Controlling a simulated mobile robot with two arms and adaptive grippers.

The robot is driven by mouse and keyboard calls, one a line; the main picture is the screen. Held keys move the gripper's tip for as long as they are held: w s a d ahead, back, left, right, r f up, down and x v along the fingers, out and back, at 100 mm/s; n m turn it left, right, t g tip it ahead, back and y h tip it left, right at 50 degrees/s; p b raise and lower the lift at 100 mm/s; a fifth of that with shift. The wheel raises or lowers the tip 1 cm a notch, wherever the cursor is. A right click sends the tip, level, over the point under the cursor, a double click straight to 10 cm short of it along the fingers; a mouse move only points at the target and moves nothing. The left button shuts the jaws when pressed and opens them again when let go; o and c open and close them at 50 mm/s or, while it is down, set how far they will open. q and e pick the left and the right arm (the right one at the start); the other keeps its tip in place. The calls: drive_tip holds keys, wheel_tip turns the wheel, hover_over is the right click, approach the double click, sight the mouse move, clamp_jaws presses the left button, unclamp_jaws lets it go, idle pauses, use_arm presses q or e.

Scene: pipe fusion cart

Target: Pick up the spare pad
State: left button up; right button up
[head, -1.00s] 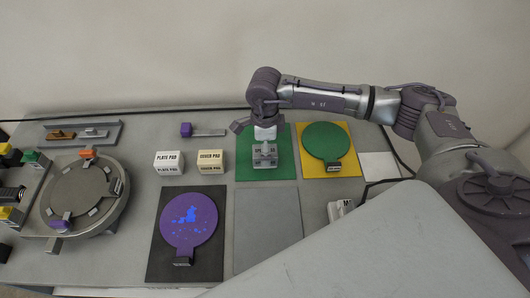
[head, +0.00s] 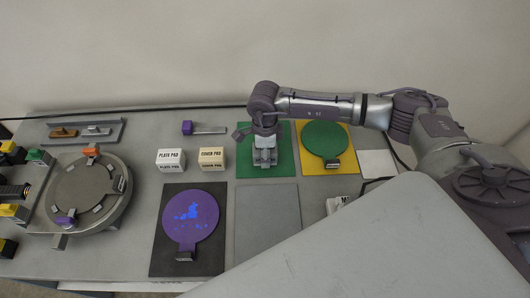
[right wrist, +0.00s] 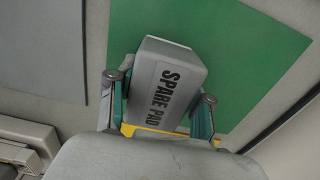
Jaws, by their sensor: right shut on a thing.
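The spare pad (right wrist: 165,85) is a grey block with black "SPARE PAD" lettering in the right wrist view. It is at the green mat (right wrist: 220,50), with one finger on each side of it. My right gripper (right wrist: 160,105) is shut on the spare pad. In the head view the right gripper (head: 264,139) points down over the green mat (head: 284,167), and the spare pad (head: 264,158) shows partly below it. I cannot tell whether the pad touches the mat. My left gripper is not in view.
The plate pad (head: 170,161) and cover pad (head: 212,159) stand left of the green mat. A green disc (head: 325,139) lies on a yellow mat to the right. A purple disc (head: 190,216) lies on a black mat in front. A bare grey mat (head: 267,220) is clear.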

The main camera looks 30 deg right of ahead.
drive_tip(key=shift+r+b, duration=0.35)
drive_tip(key=shift+r, duration=0.2)
wheel_tip(320, 180, up, 3)
drive_tip(key=shift+w+f+b, duration=0.1)
drive_tip(key=shift+f+b, duration=0.1)
drive_tip(key=shift+b, duration=0.5)
drive_tip(key=s+d+r+b, duration=0.3)
drive_tip(key=s+d+r, duration=0.4)
drive_tip(key=s+d, duration=0.1)
drive_tip(key=shift+s+r+b, duration=0.2)
drive_tip(key=shift+s+b, duration=0.15)
drive_tip(key=shift+s, duration=0.1)
